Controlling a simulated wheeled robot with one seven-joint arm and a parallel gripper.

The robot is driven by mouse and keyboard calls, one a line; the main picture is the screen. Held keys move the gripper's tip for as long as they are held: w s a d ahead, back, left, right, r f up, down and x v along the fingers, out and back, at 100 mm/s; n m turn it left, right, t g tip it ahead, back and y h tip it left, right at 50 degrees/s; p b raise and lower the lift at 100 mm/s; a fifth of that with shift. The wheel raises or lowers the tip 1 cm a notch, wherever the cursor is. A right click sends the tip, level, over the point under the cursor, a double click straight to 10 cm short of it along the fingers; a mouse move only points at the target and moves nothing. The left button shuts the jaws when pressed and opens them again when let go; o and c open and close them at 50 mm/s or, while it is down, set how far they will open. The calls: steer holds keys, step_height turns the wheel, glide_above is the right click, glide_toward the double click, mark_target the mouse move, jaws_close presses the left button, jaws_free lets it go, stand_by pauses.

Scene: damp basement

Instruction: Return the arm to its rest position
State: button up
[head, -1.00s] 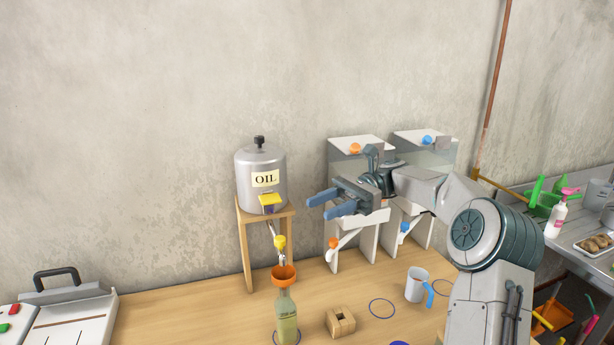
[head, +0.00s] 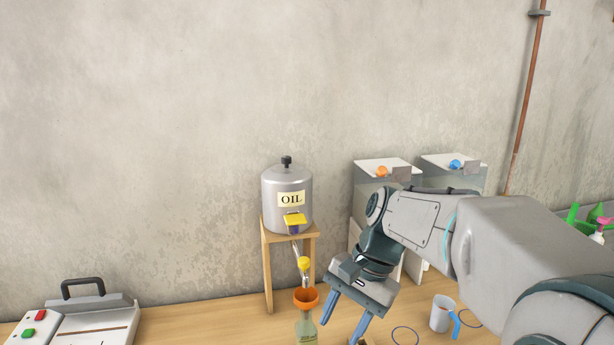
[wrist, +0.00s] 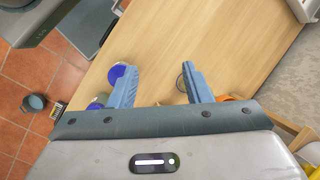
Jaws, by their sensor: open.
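My gripper (head: 346,318) is open and empty, with its blue fingers pointing down over the wooden table (head: 190,312), right of the orange funnel (head: 306,299). In the wrist view my gripper (wrist: 160,88) has its two blue fingers spread apart, with bare table between and beyond them. My arm reaches in from the lower right and hides part of the white dispensers behind it.
The oil tank (head: 287,200) stands on a wooden stand, above the funnel in a bottle (head: 306,330). Two white dispensers (head: 384,172) stand behind my arm. A lidded machine (head: 85,315) is at left.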

steer(key=s+d+f+n+t+h, duration=0.4)
steer(key=s+d+n+t, duration=0.1)
steer(key=s+d, duration=0.4)
steer(key=shift+s+n, duration=0.8)
steer(key=shift+s, duration=0.05)
